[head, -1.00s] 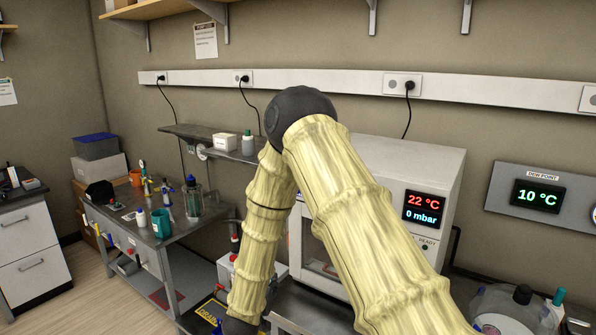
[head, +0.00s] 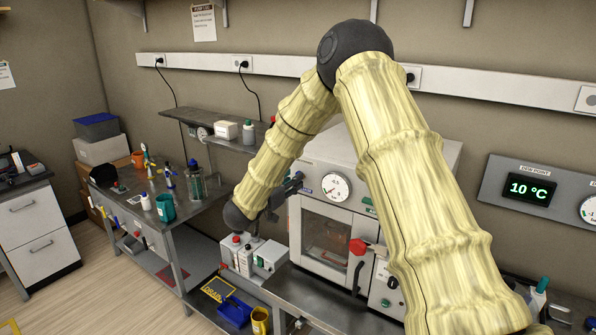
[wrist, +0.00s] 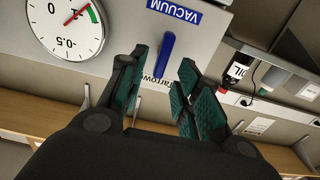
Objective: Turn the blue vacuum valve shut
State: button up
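The blue vacuum valve handle (wrist: 165,62) shows in the wrist view as a narrow lever on a light panel, beside an upside-down VACUUM label (wrist: 176,9). My gripper (wrist: 163,72) is open, with its green-padded fingers on either side of the handle's lower end in the picture. Gaps show on both sides, and I see no clear contact. In the head view my gripper (head: 289,187) is at the left of the oven front (head: 327,240), near the round gauge (head: 335,187). The handle cannot be made out there.
A grey-white pump unit (head: 252,257) stands left of the oven, below my wrist. A wall shelf (head: 214,130) is behind my forearm. The cluttered side bench (head: 125,200) is further left.

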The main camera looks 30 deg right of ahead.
jog(key=shift+p+x, duration=0.85)
jog(key=shift+x, duration=1.35)
grip_shut()
